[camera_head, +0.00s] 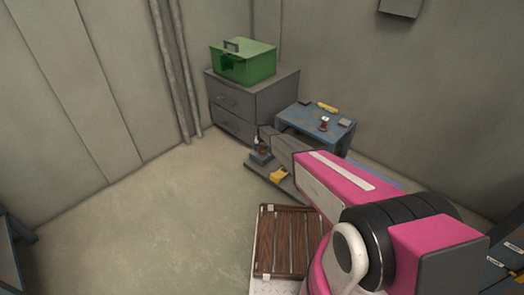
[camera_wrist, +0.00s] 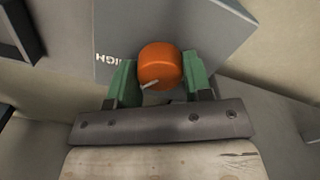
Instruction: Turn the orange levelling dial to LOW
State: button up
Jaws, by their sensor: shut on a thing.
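The orange levelling dial (camera_wrist: 160,64) sits between the two green fingers of my gripper (camera_wrist: 160,82) in the wrist view, and the fingers are shut on its sides. A pale pointer mark on the dial is at its lower left edge. The dial is on a grey-blue panel (camera_wrist: 215,30) with the word HIGH, seen upside down, to its left. No LOW label is visible. In the head view my arm reaches toward the low grey unit near the blue table, and my gripper there is small and partly hidden by the arm.
A green box (camera_head: 243,62) stands on a grey drawer cabinet (camera_head: 255,100) at the back. A blue table (camera_head: 318,122) beside it holds a small red-and-white item (camera_head: 324,124) and a yellow item (camera_head: 327,107). A wooden slatted crate (camera_head: 285,243) lies in front. The floor at left is clear.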

aim_at(262, 149)
jog(key=n, duration=0.4)
jog(key=shift+n, duration=0.4)
jog(key=n, duration=1)
jog(key=shift+n, duration=3)
jog(key=o, duration=0.9)
notch_tip(262, 149, up, 11)
jog(key=shift+f, duration=0.1)
